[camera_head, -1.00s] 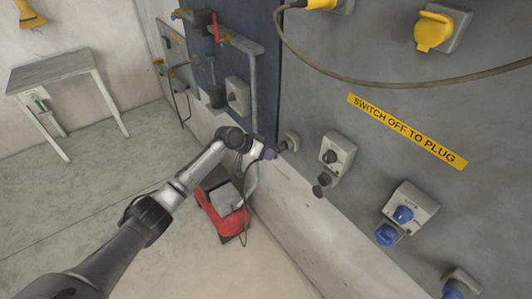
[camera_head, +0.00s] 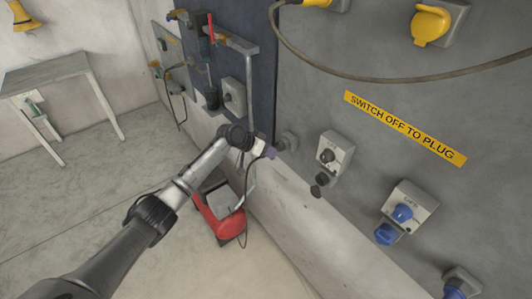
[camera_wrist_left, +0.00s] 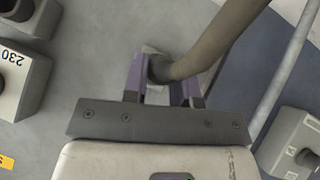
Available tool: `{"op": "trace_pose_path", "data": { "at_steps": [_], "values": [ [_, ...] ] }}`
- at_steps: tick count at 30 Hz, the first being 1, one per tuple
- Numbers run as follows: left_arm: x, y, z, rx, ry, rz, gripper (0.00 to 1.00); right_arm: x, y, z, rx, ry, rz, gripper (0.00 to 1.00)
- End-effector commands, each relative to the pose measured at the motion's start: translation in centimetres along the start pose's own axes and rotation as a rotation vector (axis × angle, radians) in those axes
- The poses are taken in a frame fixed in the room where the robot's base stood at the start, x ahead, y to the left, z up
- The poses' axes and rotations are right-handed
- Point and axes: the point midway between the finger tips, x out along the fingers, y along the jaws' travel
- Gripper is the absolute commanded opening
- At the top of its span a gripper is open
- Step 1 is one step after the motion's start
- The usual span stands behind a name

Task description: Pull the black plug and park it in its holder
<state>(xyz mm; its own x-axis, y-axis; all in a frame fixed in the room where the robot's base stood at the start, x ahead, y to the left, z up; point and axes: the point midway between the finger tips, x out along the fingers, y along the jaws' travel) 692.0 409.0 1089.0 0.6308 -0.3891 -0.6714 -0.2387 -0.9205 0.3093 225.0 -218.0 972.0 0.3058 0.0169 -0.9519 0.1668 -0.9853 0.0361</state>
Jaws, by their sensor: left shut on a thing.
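My left gripper (camera_head: 271,153) is beside the grey wall, close to a small grey fitting (camera_head: 288,141) on it. In the left wrist view, the purple fingers of my left gripper (camera_wrist_left: 164,84) are shut on a dark plug (camera_wrist_left: 158,69), from which a thick brown-grey cable (camera_wrist_left: 215,38) runs to the upper right. The plug's front end is hidden. A pale grey fitting (camera_wrist_left: 151,50) lies just behind it. I cannot tell whether they touch. Which fitting is the holder is not clear. My right gripper is not in view.
A grey switch box (camera_head: 335,155) with a dark cap (camera_head: 320,186) sits right of the gripper. A box with blue parts (camera_head: 408,210) is further right. A red machine (camera_head: 226,216) stands on the floor below. A cable (camera_head: 400,79) hangs across the upper wall.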

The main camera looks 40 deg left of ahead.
Motion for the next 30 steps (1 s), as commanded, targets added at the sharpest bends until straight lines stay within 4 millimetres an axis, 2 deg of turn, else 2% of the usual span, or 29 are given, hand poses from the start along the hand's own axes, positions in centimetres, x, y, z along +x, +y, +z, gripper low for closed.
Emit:
{"op": "trace_pose_path", "data": {
  "at_steps": [16,17,25,30],
  "values": [
    [0.89,0.04,-0.84,0.000,0.001,0.001,0.00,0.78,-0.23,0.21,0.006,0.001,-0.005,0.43],
    [0.85,0.05,-0.84,0.000,0.001,0.001,0.29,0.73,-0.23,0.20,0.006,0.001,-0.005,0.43],
    [0.83,0.03,-0.80,0.000,0.000,0.000,0.55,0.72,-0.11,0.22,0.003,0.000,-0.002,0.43],
    [0.83,0.02,-0.79,0.000,0.000,0.000,0.56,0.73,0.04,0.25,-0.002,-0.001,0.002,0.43]
  ]
}}
